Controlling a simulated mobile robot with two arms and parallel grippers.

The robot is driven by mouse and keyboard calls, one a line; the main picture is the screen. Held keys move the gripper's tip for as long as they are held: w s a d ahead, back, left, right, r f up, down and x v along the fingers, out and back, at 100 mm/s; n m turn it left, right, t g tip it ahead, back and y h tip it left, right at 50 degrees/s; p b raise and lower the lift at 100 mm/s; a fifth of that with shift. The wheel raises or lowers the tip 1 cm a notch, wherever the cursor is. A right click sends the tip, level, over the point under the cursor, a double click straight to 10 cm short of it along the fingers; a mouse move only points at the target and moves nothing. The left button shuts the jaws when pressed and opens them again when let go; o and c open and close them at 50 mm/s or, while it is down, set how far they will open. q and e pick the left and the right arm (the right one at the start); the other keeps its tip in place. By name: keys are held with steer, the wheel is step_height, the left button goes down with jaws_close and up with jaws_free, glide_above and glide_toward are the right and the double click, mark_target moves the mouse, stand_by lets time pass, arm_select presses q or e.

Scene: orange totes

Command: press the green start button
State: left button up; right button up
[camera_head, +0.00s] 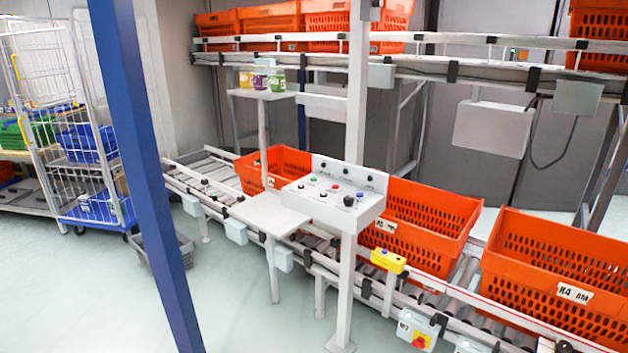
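A white control panel (333,202) is fixed to a white post at the middle of the head view, above the lower conveyor. Its sloped face carries a blue button, a red button (336,187), a black knob (348,200) and several smaller controls. Neither of my grippers is in view, and nothing touches the panel.
Orange totes (428,222) stand on the lower roller conveyor behind and right of the panel; more are on the upper conveyor. A blue post (150,180) crosses the left foreground. A wire cart (75,140) stands at left. Floor (250,325) in front is clear.

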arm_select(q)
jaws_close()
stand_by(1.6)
